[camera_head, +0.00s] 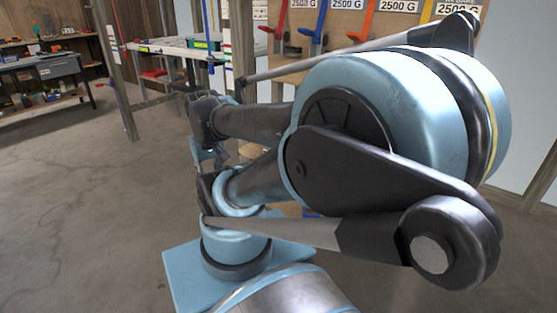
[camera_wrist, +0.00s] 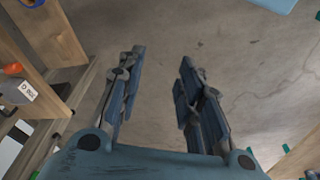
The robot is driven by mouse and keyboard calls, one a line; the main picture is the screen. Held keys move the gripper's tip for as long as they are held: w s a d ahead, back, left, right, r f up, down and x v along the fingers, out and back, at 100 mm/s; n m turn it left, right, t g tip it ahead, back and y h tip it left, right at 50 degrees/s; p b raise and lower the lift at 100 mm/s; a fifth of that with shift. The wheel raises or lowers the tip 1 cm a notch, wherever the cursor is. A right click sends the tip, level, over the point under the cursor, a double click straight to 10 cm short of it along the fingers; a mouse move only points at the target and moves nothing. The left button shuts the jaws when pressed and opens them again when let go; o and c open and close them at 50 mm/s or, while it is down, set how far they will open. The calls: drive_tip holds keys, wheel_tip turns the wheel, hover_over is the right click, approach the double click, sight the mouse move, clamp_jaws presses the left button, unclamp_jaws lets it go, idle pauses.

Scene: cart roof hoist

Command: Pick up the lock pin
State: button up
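No lock pin can be made out in either view. My gripper (camera_wrist: 160,62) shows in the wrist view with its two fingers apart and nothing between them. Bare concrete floor is behind the gap between the fingers. In the head view my arm fills the middle and right, and hides much of what is behind it; the gripper cannot be clearly seen there.
Coloured handles, including an orange one (camera_head: 363,20), hang by "2500 G" labels on a wooden board (camera_head: 405,25). A white-topped table (camera_head: 172,46) stands behind posts. A workbench (camera_head: 40,70) is at far left. Wooden boards (camera_wrist: 50,100) flank the gripper's left; concrete floor (camera_head: 75,190) is open.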

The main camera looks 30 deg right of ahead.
drive_tip(key=shift+w+a, duration=0.2)
drive_tip(key=shift+a, duration=0.1)
